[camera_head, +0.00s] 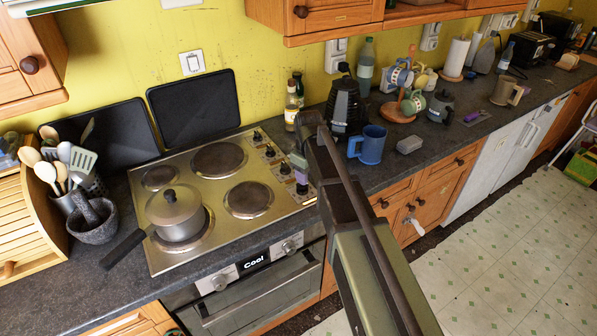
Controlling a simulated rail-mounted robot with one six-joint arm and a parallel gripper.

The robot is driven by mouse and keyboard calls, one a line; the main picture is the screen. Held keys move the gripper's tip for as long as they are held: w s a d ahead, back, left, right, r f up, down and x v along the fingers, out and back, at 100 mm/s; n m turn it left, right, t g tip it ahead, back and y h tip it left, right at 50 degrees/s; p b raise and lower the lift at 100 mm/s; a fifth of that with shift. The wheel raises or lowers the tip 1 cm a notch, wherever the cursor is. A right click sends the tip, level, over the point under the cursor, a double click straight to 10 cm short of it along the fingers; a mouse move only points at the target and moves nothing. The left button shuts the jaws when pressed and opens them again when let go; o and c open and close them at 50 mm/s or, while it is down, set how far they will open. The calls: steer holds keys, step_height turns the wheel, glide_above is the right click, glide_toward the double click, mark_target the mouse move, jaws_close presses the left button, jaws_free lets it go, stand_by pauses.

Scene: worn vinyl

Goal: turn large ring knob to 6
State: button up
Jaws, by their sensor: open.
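The steel hob (215,245) has four cooking rings and a row of small dark knobs (269,152) along its right side. I cannot tell which knob belongs to the large ring, and the marks are too small to read. My gripper (299,168) is open above the near end of the knob row, pointing down. The lower knobs, such as the nearest one (302,188), are close below it or partly hidden. I cannot tell whether it touches one.
A lidded pot (176,213) stands on the lower left ring, its handle extending left. A blue mug (369,145), a black coffee maker (345,108) and bottles (291,104) stand right of and behind the hob. The oven front has two knobs (221,282) and a "Cool" display.

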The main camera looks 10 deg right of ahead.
mark_target(302, 187)
steer(key=w+n, duration=0.7)
steer(key=f+n+b, duration=0.1)
steer(key=f+b, duration=0.4)
steer(key=f+n+b, duration=0.1)
steer(key=f+b, duration=0.5)
steer(key=shift+s, duration=0.2)
steer(key=shift+r, duration=0.2)
jaws_close()
